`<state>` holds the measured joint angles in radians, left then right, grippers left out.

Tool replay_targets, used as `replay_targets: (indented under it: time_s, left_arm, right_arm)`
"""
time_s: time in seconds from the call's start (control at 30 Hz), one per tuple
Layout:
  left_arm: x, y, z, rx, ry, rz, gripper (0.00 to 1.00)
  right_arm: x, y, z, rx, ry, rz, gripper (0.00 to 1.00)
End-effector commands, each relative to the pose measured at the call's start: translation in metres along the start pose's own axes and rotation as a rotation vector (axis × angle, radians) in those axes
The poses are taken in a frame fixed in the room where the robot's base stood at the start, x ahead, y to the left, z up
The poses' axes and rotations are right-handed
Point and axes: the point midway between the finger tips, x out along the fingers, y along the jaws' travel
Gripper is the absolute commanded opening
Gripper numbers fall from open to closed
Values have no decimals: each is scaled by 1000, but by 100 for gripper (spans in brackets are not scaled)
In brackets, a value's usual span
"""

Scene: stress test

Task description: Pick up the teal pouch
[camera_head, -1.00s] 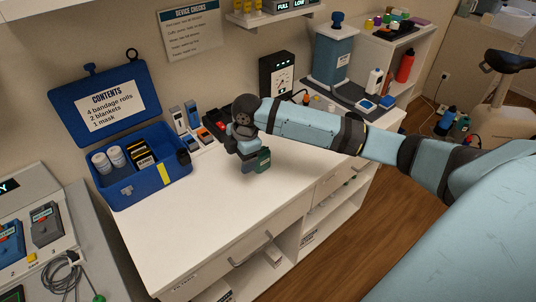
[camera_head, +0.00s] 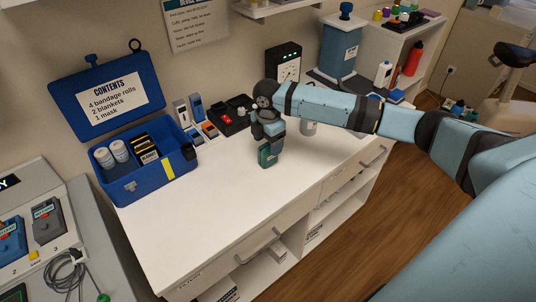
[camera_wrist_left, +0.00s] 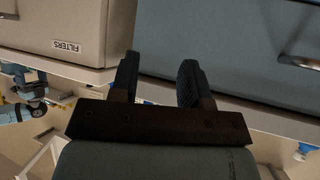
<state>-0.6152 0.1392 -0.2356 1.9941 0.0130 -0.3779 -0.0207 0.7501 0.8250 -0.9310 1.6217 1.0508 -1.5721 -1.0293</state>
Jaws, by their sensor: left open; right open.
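The teal pouch (camera_head: 267,156) is a small dark-green item standing upright on the white counter (camera_head: 215,195), near its middle. My right gripper (camera_head: 272,139) points down right at the top of the pouch in the head view and is open. Its fingers are small and partly hidden here, so I cannot tell whether they straddle the pouch or touch it. My left gripper (camera_wrist_left: 158,82) shows in the left wrist view, open with nothing between its two dark fingers. It is away from the pouch, which does not show there.
An open blue box (camera_head: 155,180) with rolls and packs stands left of the pouch. Small devices (camera_head: 195,125) and a dark tray (camera_head: 230,120) stand behind. The counter's front is clear. A FILTERS bin (camera_wrist_left: 65,30) is near my left gripper.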

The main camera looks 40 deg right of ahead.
Motion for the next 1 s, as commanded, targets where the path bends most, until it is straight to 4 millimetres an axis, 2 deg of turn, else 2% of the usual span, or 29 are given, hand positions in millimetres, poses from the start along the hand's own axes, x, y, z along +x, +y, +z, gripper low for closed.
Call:
replay_targets:
  time_s: [0.3, 0.57, 0.6, 0.83, 0.9, 1.0]
  left_arm:
    - [-1, 0, -3, 1, 0, 0, 43]
    - [-1, 0, -3, 1, 0, -1, 43]
    - [-1, 0, -3, 1, 0, -1, 43]
    - [-1, -1, -2, 1, 0, -1, 43]
    - [-1, -1, -2, 1, 0, -1, 43]
    - [-1, -1, -3, 1, 0, -1, 43]
  right_arm:
    - [44, 1, 1, 0, 0, -1, 72]
    - [48, 1, 1, 0, -1, 0, 72]
    - [48, 1, 1, 0, -1, 0, 70]
    - [48, 1, 1, 0, -1, 0, 17]
    - [48, 1, 1, 0, -1, 1, 14]
    - [48, 1, 1, 0, -1, 1, 14]
